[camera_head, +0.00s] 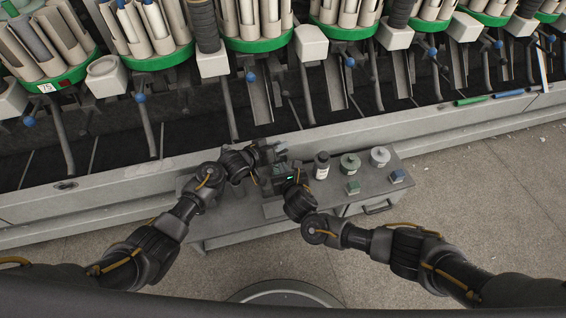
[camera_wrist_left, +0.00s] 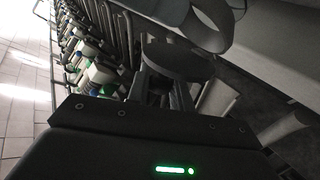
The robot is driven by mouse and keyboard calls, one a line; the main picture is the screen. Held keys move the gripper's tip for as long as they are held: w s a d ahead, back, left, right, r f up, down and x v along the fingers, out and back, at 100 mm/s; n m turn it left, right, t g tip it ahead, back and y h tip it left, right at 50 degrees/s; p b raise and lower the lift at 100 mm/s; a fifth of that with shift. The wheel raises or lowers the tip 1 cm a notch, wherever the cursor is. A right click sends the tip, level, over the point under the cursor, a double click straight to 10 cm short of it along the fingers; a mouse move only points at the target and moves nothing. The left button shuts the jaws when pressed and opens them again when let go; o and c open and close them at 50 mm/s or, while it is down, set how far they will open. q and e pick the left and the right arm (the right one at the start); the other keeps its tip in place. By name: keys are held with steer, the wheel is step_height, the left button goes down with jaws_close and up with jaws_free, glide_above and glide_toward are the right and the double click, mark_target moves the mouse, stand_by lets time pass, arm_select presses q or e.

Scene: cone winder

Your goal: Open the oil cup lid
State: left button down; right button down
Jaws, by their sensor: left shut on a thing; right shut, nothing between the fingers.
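In the head view my left gripper (camera_head: 274,150) is over the back left part of the grey cart top, close to the machine's edge. In the left wrist view its fingers (camera_wrist_left: 165,92) are shut at a dark round disc (camera_wrist_left: 178,58), which may be the oil cup lid; I cannot tell for sure. My right gripper (camera_head: 272,182) is shut and empty, just below the left one in the head view. The two grippers are close together and hide what lies between them. I cannot make out the oil cup body in the head view.
On the grey cart (camera_head: 330,196) stand a dark bottle with a white label (camera_head: 321,166), a green-grey pot (camera_head: 350,164), a pale grey pot (camera_head: 380,156), a green block (camera_head: 353,187) and a blue block (camera_head: 397,176). The winding machine's ledge (camera_head: 440,130) runs behind. Floor is clear at right.

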steer(key=shift+w+a+r, duration=0.2)
steer(key=shift+w+r, duration=0.55)
steer(key=shift+r, duration=0.2)
arm_select(q)
steer(key=shift+f, duration=0.1)
arm_select(e)
steer(key=shift+w+a+r, duration=0.1)
steer(key=shift+w+r, duration=0.25)
steer(key=shift+r, duration=0.3)
arm_select(q)
steer(key=c, duration=1.3)
jaws_free()
steer(key=shift+s, duration=0.1)
steer(key=shift+o, duration=0.2)
arm_select(e)
steer(key=shift+s+f, duration=0.1)
